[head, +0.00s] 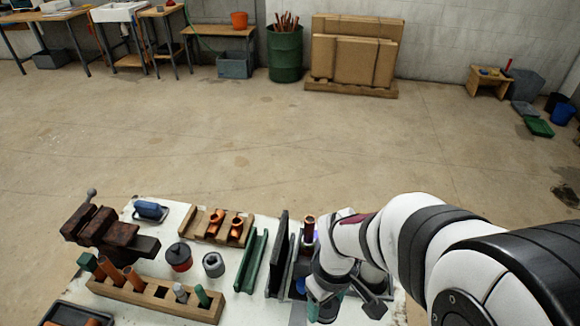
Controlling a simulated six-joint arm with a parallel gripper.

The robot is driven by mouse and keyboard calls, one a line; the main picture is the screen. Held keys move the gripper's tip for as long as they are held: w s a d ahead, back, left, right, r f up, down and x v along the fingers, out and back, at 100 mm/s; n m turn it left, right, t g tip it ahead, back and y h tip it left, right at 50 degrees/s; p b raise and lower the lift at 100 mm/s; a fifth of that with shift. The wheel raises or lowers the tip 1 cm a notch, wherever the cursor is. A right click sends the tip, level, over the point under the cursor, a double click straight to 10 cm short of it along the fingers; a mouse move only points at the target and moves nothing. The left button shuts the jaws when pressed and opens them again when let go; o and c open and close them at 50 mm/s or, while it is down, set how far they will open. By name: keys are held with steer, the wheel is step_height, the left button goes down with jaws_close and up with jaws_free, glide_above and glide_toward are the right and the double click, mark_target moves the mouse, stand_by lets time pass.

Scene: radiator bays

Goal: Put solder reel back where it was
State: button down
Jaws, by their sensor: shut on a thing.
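A grey ring-shaped reel with a dark hole (213,264) stands on the white bench top (150,285), right of a red and black pot. It looks like a solder reel, but I cannot be sure. My gripper (326,296) is low over the bench's right side, to the right of the dark upright plates. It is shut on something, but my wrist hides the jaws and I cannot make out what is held.
A rusty vise (105,232) stands at the left. A wooden block with tubes (155,293) is in front; a wooden rack with copper fittings (217,225) is behind. A green channel (251,260) and dark upright plates (278,255) stand near my wrist. Open floor lies beyond.

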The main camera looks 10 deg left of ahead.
glide_above(271, 322)
steer(key=s, duration=0.1)
steer(key=f, duration=0.6)
steer(key=shift+s+d+f, duration=0.1)
steer(key=shift+d+f, duration=0.15)
steer(key=shift+d, duration=0.1)
steer(key=f, duration=0.4)
steer(key=shift+a+f, duration=0.1)
steer(key=shift+a, duration=0.1)
steer(key=shift+f, duration=0.1)
steer(key=shift+c, duration=1.9)
jaws_free()
